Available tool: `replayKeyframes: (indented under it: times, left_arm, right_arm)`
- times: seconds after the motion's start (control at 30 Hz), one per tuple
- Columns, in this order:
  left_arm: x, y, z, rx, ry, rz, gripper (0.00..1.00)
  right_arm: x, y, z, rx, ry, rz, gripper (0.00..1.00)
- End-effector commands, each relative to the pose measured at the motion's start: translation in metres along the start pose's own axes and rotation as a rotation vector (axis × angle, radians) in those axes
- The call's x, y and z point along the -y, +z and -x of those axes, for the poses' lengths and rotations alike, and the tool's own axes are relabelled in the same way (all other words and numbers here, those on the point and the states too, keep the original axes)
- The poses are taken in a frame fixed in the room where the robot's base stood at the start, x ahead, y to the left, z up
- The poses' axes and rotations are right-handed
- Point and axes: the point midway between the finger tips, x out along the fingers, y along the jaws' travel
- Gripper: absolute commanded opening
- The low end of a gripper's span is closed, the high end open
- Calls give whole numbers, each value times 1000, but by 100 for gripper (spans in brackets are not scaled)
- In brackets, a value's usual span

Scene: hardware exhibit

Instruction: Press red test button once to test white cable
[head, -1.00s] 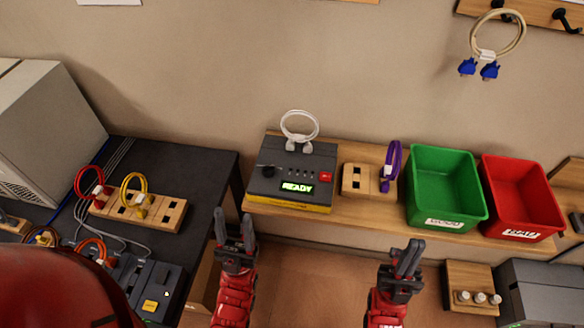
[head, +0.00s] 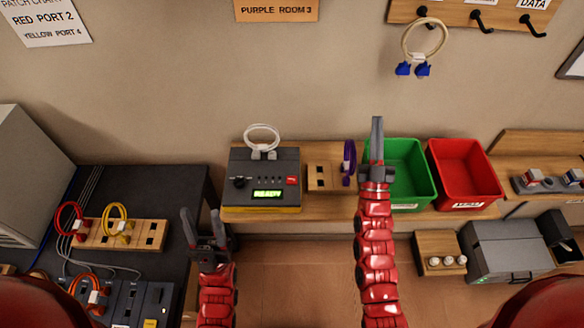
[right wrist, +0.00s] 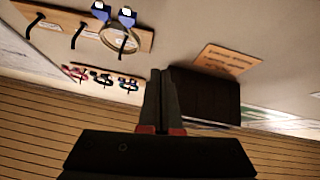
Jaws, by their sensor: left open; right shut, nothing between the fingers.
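The cable tester (head: 262,200) is a dark box with a yellow base on the wooden shelf, its green display reading READY. The white cable (head: 262,137) stands looped in its top, both plugs at the back of the box. The red test button (head: 292,180) is at the right of the tester's top. My right gripper (head: 377,122) is shut and empty, raised in front of the green bin, well right of the button. It also shows in the right wrist view (right wrist: 160,75). My left gripper (head: 204,222) is open and empty, below and left of the tester.
A wooden block with a purple cable (head: 349,163) stands right of the tester. The green bin (head: 408,207) and red bin (head: 468,205) follow. A dark table (head: 187,189) with red and yellow cables is at left. A beige cable (head: 424,40) hangs on the wall hooks.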

Motion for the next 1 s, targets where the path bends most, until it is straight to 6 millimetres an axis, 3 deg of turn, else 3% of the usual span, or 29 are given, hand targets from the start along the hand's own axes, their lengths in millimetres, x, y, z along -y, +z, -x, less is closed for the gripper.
replayKeyframes:
  times: [0.03, 0.13, 0.33, 0.47, 0.6, 0.8, 1.0]
  left_arm:
    - [0, 0, -1, 2, 0, 0, 50]
    - [0, -1, -5, 2, 0, 0, 50]
    - [1, -2, -11, 2, 0, 0, 50]
    - [1, -3, -16, 2, 0, 0, 50]
    - [1, -4, -22, 2, 0, 0, 50]
    - [1, -4, -25, 2, 0, 0, 50]
    - [1, -4, -26, 2, 0, 0, 50]
  right_arm:
    - [9, 14, -18, 81, -37, 12, 0]
    - [36, 41, -44, 260, -148, 44, 0]
    - [98, 70, -54, 523, -432, 123, 0]
    - [140, 73, -40, 661, -676, 205, 0]
    - [177, 66, -4, 777, -984, 335, 0]
    - [190, 54, 45, 863, -1289, 492, 0]
    - [189, 51, 61, 889, -1381, 545, 0]
